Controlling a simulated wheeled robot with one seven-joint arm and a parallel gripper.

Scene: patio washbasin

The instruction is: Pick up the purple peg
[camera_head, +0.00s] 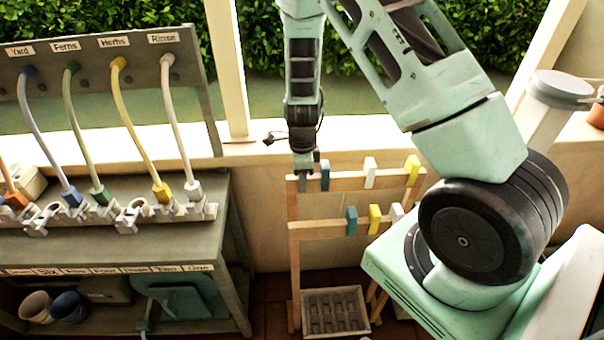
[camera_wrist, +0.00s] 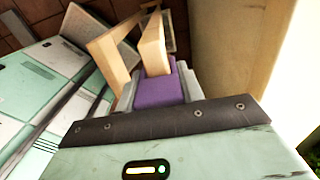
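The purple peg (camera_wrist: 160,88) shows in the wrist view, between the two grey fingers of my gripper (camera_wrist: 161,93). The fingers lie against its left and right sides, with no clear gap. The peg is at the wooden rail (camera_wrist: 153,48), and I cannot tell whether it still sits on it. In the head view my gripper (camera_head: 304,178) points down at the left end of the rack's upper rail (camera_head: 345,179). I cannot make out the purple peg there; the gripper seems to hide it.
More pegs sit on the lower rail (camera_head: 335,228). A slotted tray (camera_head: 336,311) lies below. A bench with hoses (camera_head: 120,220) stands left; a wall is behind.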

